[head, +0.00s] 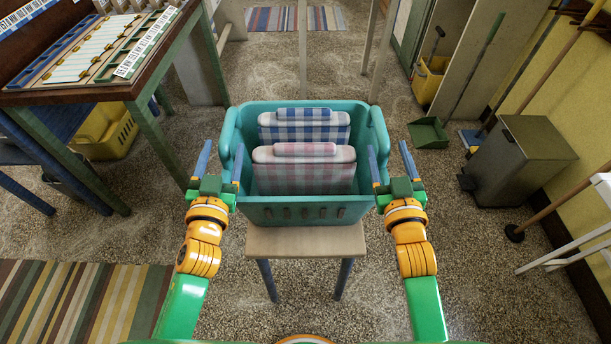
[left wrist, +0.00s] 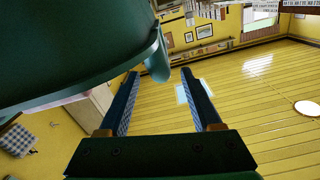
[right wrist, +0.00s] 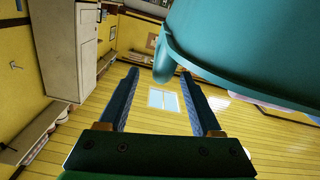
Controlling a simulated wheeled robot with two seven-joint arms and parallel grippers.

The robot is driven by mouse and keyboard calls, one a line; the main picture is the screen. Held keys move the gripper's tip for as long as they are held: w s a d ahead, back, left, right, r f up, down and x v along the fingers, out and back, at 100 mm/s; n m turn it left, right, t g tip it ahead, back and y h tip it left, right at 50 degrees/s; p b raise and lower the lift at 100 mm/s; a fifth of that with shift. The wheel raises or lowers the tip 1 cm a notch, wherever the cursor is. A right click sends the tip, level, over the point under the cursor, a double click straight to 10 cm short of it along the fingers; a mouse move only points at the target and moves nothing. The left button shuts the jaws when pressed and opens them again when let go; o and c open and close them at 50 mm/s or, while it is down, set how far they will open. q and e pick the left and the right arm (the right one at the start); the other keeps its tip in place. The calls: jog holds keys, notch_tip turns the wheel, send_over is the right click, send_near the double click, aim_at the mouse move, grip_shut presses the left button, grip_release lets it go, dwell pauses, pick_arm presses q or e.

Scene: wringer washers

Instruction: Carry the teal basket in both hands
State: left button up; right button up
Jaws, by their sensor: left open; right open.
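The teal basket (head: 290,213) stands upright on a small wooden stool (head: 300,240) in the head view. It holds a blue checked bundle (head: 303,130) at the back and a pink checked bundle (head: 304,172) in front. My left gripper (head: 222,160) is open at the basket's left side, and my right gripper (head: 388,160) is open at its right side. The basket's side also shows in the left wrist view (left wrist: 80,50) and in the right wrist view (right wrist: 230,45), with its handle lip near the fingertips. Both grippers look empty; whether a finger touches the basket is unclear.
A grey bin (head: 518,160) and a green dustpan (head: 428,133) are at the right. A striped rug (head: 80,305) lies at the lower left. Speckled floor is open around the stool.

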aim_at(228, 128)
pick_arm(q)
jog(key=shift+w+a, duration=0.2)
jog(key=shift+w, duration=0.05)
pick_arm(e)
jog(key=shift+w+a, duration=0.2)
jog(key=shift+w, duration=0.1)
pick_arm(q)
jog(key=w, duration=0.6)
jog(key=shift+w, duration=0.35)
pick_arm(e)
jog(key=w, duration=0.6)
jog(key=shift+w, duration=0.35)
pick_arm(q)
grip_shut()
pick_arm(e)
grip_shut()
jog(key=shift+d+r, duration=0.1)
